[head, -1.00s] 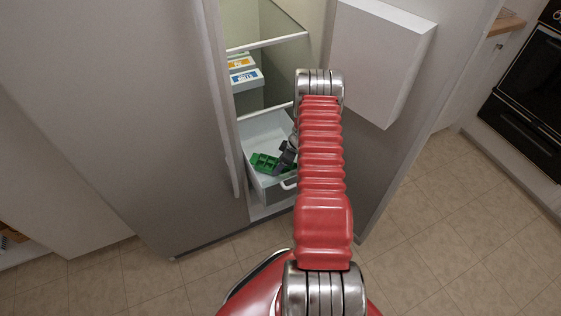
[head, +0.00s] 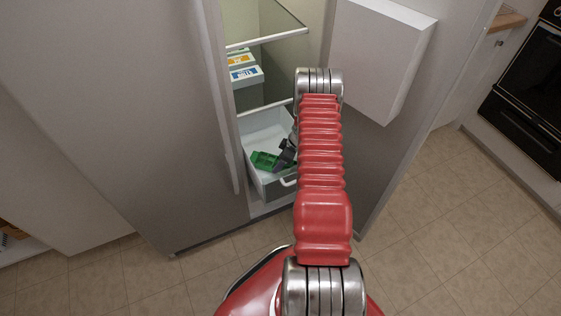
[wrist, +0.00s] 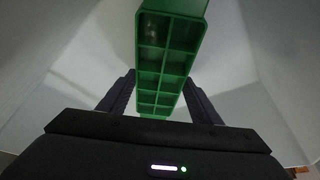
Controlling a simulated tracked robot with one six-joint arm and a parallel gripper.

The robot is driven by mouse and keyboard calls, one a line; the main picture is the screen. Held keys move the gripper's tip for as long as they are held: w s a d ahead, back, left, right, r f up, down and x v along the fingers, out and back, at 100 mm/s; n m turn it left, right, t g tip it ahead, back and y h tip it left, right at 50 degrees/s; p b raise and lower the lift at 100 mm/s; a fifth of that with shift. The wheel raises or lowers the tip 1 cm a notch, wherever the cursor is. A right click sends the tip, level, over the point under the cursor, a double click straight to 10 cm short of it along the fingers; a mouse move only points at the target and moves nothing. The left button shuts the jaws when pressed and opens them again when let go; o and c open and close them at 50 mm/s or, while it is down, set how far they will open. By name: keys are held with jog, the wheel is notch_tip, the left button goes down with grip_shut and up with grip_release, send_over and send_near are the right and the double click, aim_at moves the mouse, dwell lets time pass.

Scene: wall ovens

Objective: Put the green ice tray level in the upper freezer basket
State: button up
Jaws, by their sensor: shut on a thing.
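The green ice tray (head: 264,160) is over or inside the pulled-out white freezer basket (head: 262,140), near its front left. In the wrist view the tray (wrist: 166,50) runs away from me between the two dark fingers, its open compartments facing the camera. My gripper (head: 283,155) is shut on the tray. In the wrist view my gripper (wrist: 158,92) has a finger on each side of it. White basket walls (wrist: 255,70) surround it there. Whether the tray touches the basket floor, I cannot tell. My arm hides the basket's right side.
Boxes with orange and blue labels (head: 243,75) stand on a shelf above the basket. The open freezer door with a white bin (head: 380,55) is at the right. The closed grey door (head: 150,120) is at the left.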

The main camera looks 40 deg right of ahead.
jog(key=shift+f, duration=0.2)
jog(key=o, duration=1.5)
jog(key=v, duration=1.2)
jog(key=shift+s, duration=0.1)
jog(key=shift+f+m, duration=0.1)
jog(key=shift+m, duration=0.3)
